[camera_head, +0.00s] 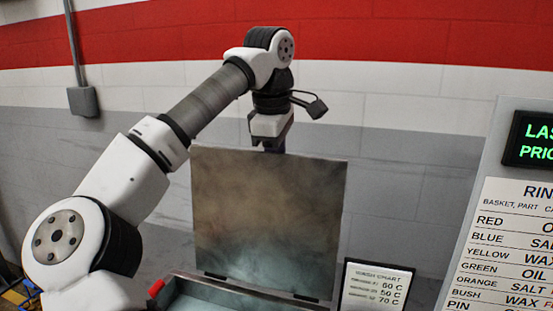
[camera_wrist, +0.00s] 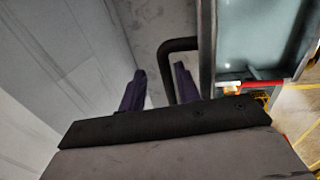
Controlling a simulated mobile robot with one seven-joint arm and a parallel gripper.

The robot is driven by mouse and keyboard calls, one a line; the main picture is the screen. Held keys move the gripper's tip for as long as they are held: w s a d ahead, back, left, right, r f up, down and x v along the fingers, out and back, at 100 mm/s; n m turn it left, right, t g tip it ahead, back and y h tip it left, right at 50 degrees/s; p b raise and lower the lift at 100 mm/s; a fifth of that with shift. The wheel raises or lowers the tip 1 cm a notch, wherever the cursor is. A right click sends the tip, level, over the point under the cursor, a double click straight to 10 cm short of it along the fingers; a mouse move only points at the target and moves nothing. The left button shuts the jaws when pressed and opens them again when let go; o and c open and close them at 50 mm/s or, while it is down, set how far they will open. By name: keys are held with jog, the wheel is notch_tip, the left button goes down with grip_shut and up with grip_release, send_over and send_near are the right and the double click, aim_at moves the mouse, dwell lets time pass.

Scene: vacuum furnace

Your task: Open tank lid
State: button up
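The tank lid (camera_head: 268,222), a flat grey-brown plate, stands about upright on the rear edge of the tank (camera_head: 240,297), whose opening shows below it. In the wrist view the tank (camera_wrist: 255,40) is at the upper right, with the lid seen nearly edge-on beside it. A black bent handle (camera_wrist: 166,62) sticks out from the lid's outer side. My gripper (camera_head: 270,148) is at the lid's top edge, partly hidden behind it. In the wrist view its two dark purple fingers (camera_wrist: 160,88) are apart, and the handle runs down between them, closer to the right finger.
A small white temperature chart (camera_head: 375,287) stands right of the tank. A large sign board (camera_head: 515,225) with a green-lit display is at the far right. A red grip (camera_head: 156,288) sits at the tank's left corner. The wall is behind my arm.

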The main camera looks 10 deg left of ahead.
jog(key=shift+r, duration=0.15)
notch_tip(320, 180, up, 7)
jog(key=s, duration=0.1)
jog(key=shift+s, duration=0.25)
dwell(0.3)
